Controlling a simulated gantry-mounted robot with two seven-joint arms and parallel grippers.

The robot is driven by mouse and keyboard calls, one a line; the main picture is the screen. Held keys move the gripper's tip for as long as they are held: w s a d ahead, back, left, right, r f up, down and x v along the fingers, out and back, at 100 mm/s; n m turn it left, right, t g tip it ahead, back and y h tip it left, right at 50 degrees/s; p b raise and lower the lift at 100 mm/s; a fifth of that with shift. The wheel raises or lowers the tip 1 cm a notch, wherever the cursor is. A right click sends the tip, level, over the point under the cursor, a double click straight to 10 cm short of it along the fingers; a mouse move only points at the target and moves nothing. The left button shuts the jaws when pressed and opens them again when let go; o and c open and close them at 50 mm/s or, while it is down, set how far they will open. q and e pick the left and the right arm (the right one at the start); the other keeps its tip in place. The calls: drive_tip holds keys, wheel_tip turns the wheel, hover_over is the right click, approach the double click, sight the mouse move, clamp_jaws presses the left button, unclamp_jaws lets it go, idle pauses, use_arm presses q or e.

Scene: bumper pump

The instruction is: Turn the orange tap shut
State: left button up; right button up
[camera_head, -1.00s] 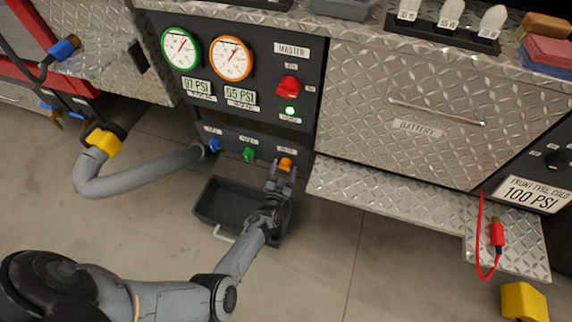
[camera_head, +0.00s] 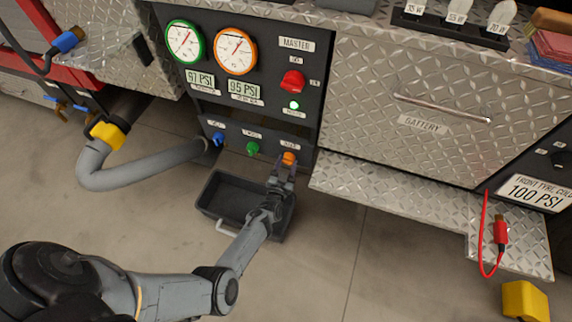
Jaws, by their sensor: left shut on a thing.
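The orange tap (camera_head: 289,157) is the rightmost of a row of three small taps low on the dark panel, with a blue tap (camera_head: 217,139) and a green tap (camera_head: 253,148) to its left. My left gripper (camera_head: 287,167) is at the orange tap from below, its fingers closed on it. The fingers partly hide the tap, so its exact turn is hard to tell. My right gripper is not in view.
A black tray (camera_head: 238,203) with a pale handle lies on the floor below the taps, partly behind my left arm. A grey hose (camera_head: 145,177) curves at left. The panel has a green-rimmed gauge (camera_head: 185,41), an orange-rimmed gauge (camera_head: 235,52) and a red master knob (camera_head: 292,81).

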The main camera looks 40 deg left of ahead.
use_arm(q)
drive_tip(key=n+p, duration=0.1)
drive_tip(key=n, duration=0.3)
drive_tip(key=shift+w+d+r, duration=0.1)
drive_tip(key=n+p, duration=0.1)
drive_tip(key=n, duration=0.3)
drive_tip(key=shift+d+r+h, duration=0.1)
drive_tip(key=shift+h, duration=0.2)
drive_tip(key=n+p, duration=0.1)
drive_tip(key=n, duration=0.3)
drive_tip(key=shift+w+r+n, duration=0.1)
drive_tip(key=shift+r+n, duration=0.05)
drive_tip(key=shift+n, duration=0.15)
drive_tip(key=shift+r+n+h+p, duration=0.15)
drive_tip(key=shift+n+h+p, duration=0.15)
drive_tip(key=shift+n, duration=1.8)
drive_tip(key=o, duration=0.9)
drive_tip(key=shift+o, duration=0.4)
drive_tip(key=shift+w, duration=0.1)
